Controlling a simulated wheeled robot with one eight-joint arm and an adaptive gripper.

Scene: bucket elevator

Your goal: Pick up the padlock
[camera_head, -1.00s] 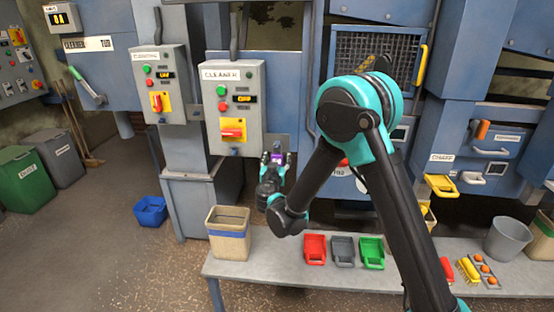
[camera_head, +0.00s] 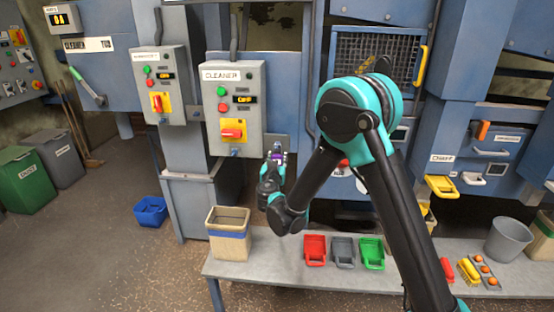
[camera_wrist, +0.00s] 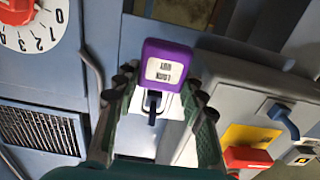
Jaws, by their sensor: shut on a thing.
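The purple padlock (camera_wrist: 166,66) has a pale label and a dark shackle, and shows in the middle of the wrist view between my fingertips. In the head view the padlock (camera_head: 277,156) is a small purple patch at the tip of my gripper (camera_head: 276,162). My gripper (camera_wrist: 162,95) is shut on the padlock, with one finger on each side of it. The padlock is in front of a pale plate beside the cleaner control box (camera_head: 235,105). I cannot tell whether its shackle still hangs on something.
The cleaner box has a red and yellow switch (camera_head: 232,130) close to my gripper's left. A bench (camera_head: 290,258) below holds a tan bin (camera_head: 229,235) and red, grey and green scoops. Blue machine panels stand behind.

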